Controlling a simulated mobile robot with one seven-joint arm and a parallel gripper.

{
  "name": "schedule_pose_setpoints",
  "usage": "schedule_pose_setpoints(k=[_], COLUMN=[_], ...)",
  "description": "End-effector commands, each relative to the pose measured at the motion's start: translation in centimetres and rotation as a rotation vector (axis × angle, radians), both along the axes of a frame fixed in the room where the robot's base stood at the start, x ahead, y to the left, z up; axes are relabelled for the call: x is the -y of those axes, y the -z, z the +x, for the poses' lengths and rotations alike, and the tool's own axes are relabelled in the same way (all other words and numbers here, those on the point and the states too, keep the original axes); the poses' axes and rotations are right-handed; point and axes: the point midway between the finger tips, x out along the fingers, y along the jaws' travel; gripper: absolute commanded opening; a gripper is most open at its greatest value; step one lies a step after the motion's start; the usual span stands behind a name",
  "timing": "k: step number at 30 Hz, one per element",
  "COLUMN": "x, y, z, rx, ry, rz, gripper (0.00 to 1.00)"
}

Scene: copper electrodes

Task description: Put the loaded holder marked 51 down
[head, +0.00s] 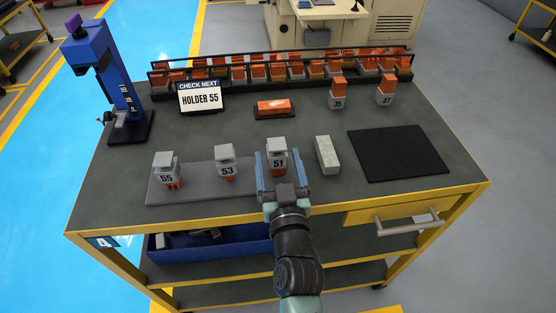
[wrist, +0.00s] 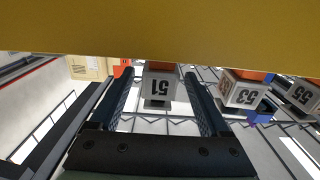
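The holder marked 51 (head: 277,156) is a light grey block with a cap on top and orange copper below. It is upright at the front middle of the table, and its number also shows upside down in the wrist view (wrist: 160,86). My gripper (head: 279,170) has one finger on each side of it. In the wrist view the fingers (wrist: 161,90) show a narrow gap on both sides of the holder, so the gripper looks open around it. Whether the holder's underside touches the surface is hidden.
Holders 53 (head: 226,160) and 55 (head: 167,168) stand to the left on a grey plate (head: 200,193). A pale block (head: 327,154) stands close on the right, then a black mat (head: 398,154). Holders 35 (head: 338,102) and 37 (head: 387,98), a sign (head: 200,97) and a rack (head: 290,90) are behind.

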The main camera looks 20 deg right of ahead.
Motion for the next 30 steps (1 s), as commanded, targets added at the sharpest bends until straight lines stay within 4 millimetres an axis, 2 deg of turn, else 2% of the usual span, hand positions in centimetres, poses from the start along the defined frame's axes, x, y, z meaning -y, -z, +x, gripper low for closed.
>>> schedule_pose_setpoints(k=[11,24,30], x=[-0.2,-2.4,-3.1], y=[-0.2,0.0,-0.1], z=[-0.5,-8.0,-10.4], rx=[0.0,-0.003,-0.001], ry=[0.0,-0.002,-0.001], rz=[0.001,0.001,0.0], gripper=[0.8,0.8,0.8])
